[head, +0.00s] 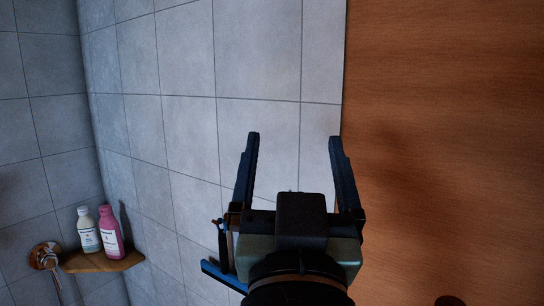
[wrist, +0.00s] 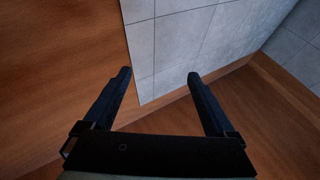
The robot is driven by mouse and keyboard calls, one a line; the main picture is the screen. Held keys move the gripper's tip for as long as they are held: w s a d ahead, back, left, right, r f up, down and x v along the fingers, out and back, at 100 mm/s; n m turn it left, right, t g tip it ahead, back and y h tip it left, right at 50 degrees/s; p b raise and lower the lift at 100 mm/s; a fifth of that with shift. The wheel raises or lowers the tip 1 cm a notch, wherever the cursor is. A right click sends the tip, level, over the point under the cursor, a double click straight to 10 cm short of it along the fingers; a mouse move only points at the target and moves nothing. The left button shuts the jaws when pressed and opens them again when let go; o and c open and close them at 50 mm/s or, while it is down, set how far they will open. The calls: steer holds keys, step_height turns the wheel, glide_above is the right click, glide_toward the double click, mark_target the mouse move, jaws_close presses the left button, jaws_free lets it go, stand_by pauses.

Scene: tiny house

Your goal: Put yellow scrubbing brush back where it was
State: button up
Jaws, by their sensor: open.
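My gripper (head: 294,138) is open, its two dark fingers spread wide with nothing between them. It is in front of a grey tiled wall near a wood-coloured panel. In the wrist view my gripper (wrist: 159,73) is also open and empty, with the tiled wall's edge and wooden surfaces beyond the fingertips. I cannot make out a yellow scrubbing brush in either view.
A wooden corner shelf (head: 104,262) at lower left holds a white bottle (head: 88,232) and a pink bottle (head: 110,235). A round brownish fitting (head: 45,256) is beside it. The tiled wall (head: 255,60) meets a wooden panel (head: 450,130) at right.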

steer(key=s+a+r+n+t+y, duration=0.1)
steer(key=s+a+r+t, duration=0.1)
steer(key=s+r+t, duration=0.2)
steer(key=s+r, duration=0.3)
steer(key=r, duration=0.2)
steer(key=shift+s+r, duration=0.35)
steer(key=shift+r, duration=0.05)
steer(key=shift+a+f, duration=0.1)
steer(key=shift+f+b, duration=0.8)
steer(key=shift+b, duration=0.05)
